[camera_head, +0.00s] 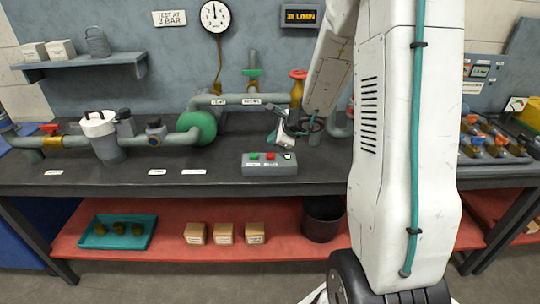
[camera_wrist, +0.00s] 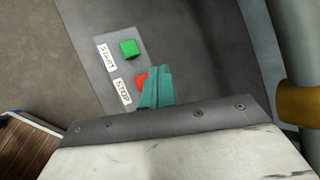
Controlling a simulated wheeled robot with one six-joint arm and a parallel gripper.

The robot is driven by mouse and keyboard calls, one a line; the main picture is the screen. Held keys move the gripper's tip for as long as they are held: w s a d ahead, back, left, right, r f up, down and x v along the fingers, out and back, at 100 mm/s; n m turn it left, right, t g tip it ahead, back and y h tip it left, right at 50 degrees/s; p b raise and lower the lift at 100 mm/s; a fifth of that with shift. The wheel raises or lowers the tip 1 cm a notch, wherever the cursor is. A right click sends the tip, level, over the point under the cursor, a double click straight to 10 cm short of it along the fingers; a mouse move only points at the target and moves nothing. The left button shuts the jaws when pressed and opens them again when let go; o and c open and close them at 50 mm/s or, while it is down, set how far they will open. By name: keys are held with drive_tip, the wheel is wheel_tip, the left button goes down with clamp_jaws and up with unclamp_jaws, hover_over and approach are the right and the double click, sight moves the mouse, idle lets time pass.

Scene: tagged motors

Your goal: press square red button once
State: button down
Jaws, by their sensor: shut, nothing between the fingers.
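The square red button (camera_head: 270,156) is on a grey control box (camera_head: 270,168) on the dark bench, right of a square green button (camera_head: 253,157). In the wrist view the red button (camera_wrist: 141,79) is partly hidden by the teal fingers of my gripper (camera_wrist: 157,88). The green button (camera_wrist: 129,49) beside it is fully visible. A STOP label (camera_wrist: 122,91) sits by the red button and a START label (camera_wrist: 106,57) by the green one. My gripper is shut and empty, over the box. I cannot tell whether it touches the red button.
Grey pipes with a green pump (camera_head: 196,127) run behind the box. A red-topped valve (camera_head: 298,84) stands close to my arm. A white-lidded canister (camera_head: 101,133) is at the left. The bench front left of the box is mostly clear, with flat labels.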

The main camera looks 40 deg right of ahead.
sight(273, 156)
drive_tip(key=shift+f, duration=1.55)
idle(0.9)
drive_tip(key=shift+s+f, duration=0.1)
drive_tip(key=shift+f, duration=0.3)
drive_tip(key=shift+f, duration=0.45)
idle(0.5)
drive_tip(key=shift+r, duration=0.9)
drive_tip(key=shift+r, duration=2.5)
